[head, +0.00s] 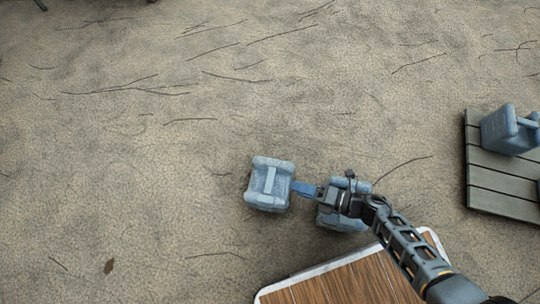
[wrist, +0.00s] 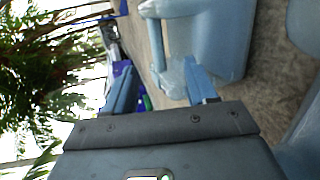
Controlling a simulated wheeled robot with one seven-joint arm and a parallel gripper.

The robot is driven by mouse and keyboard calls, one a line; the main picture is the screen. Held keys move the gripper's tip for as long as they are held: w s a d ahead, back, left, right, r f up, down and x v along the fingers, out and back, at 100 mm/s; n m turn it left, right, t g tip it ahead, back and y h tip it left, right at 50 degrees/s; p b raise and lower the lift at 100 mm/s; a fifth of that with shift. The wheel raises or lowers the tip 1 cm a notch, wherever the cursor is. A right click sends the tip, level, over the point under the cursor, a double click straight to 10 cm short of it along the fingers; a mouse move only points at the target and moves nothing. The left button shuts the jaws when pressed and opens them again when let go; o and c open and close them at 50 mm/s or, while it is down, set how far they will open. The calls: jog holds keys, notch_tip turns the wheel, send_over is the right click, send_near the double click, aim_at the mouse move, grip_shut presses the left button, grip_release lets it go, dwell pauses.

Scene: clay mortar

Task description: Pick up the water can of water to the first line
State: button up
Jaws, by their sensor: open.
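A light blue water can (head: 269,184) stands on the sandy ground in the head view, just left of my gripper (head: 303,188). A second blue can (head: 343,217) stands right of it, partly hidden under my gripper and wrist. In the wrist view my gripper (wrist: 158,80) is open, its two blue fingers apart. A blue can (wrist: 222,40) with a handle (wrist: 157,45) shows ahead of the fingers. The handle appears in the gap between them, but I cannot tell whether it lies within the jaws. No water or line mark is visible.
A third blue can (head: 497,132) stands on a grey slatted platform (head: 490,170) at the right. A wooden-topped surface with a pale rim (head: 345,283) is at the bottom, below my arm. The ground left and beyond is open, with scattered twigs.

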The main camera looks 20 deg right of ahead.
aim_at(277, 186)
jog(key=b+x, duration=0.2)
jog(key=x, duration=0.6)
jog(key=shift+a+r, duration=0.1)
jog(key=shift+a, duration=0.25)
grip_shut()
jog(key=shift+d, duration=0.1)
dwell(0.9)
jog(key=shift+w+r, duration=0.1)
